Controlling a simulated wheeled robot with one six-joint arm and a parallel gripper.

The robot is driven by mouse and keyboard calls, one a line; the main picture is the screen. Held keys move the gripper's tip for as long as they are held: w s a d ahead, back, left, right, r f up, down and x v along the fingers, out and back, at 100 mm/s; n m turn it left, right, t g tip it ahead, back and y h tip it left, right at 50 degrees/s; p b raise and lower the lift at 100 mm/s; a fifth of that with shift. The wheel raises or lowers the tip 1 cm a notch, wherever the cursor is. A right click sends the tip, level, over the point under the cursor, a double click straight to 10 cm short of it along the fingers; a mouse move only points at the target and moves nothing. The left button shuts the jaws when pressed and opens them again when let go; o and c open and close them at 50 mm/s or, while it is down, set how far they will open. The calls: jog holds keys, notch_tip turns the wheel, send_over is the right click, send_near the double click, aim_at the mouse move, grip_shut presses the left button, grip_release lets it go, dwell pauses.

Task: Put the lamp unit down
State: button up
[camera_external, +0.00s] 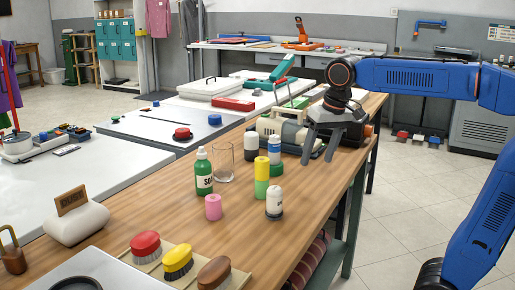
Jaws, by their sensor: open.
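My gripper (319,158) points down over the far right part of the wooden table (205,232), its two dark grey fingers spread apart. Nothing shows clearly held between them. A beige and black machine (283,132) stands just left of and behind the fingers, and they partly cover its right end. It may be the lamp unit, but I cannot tell for sure. I cannot tell whether the fingers touch it. A dark box with an orange part (368,130) sits to the right of the gripper.
A green bottle (204,176), a clear glass (223,163), a yellow and green stack (262,178), a white bottle (274,203) and a pink cylinder (213,207) stand on the table. Several brushes (178,261) lie at the front. The table's right edge is near the gripper.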

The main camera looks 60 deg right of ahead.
jog(key=s+a+f+n+t, duration=0.1)
jog(key=s+a+f+n, duration=0.1)
jog(key=s+f, duration=0.6)
jog(key=s+a+f+n+t, duration=0.1)
jog(key=s+f+n, duration=0.3)
jog(key=s+f, duration=0.4)
jog(key=s, duration=0.3)
jog(key=shift+s+a+f+n, duration=0.3)
jog(key=shift+s+a, duration=0.05)
